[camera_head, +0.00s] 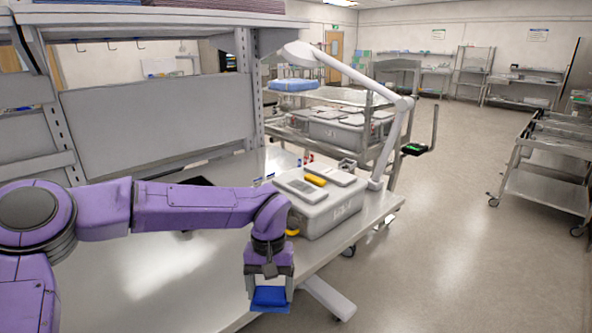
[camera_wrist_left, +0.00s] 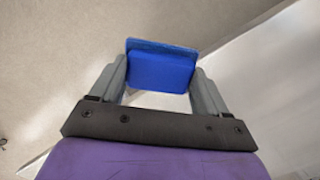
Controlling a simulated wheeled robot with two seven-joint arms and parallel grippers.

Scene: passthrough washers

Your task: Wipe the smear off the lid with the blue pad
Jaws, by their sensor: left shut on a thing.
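My left gripper (camera_head: 268,288) is shut on the blue pad (camera_head: 270,297), in front of the bench's front edge in the head view. In the left wrist view the pad (camera_wrist_left: 162,66) sits between both fingers of the gripper (camera_wrist_left: 160,80), with floor and bench top behind it. The lidded grey container (camera_head: 332,212) stands on the bench, beyond the gripper and to its right. Its lid (camera_head: 303,196) has lighter raised panels and a yellow piece on top. My left wrist hides its left end. I cannot make out a smear on the lid. My right gripper is out of view.
The steel bench (camera_head: 170,262) is largely clear in front. A dark flat item (camera_head: 197,181) lies at its back. A white jointed lamp arm (camera_head: 395,135) rises behind the container. A cart with more containers (camera_head: 335,128) stands behind. Open floor lies to the right.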

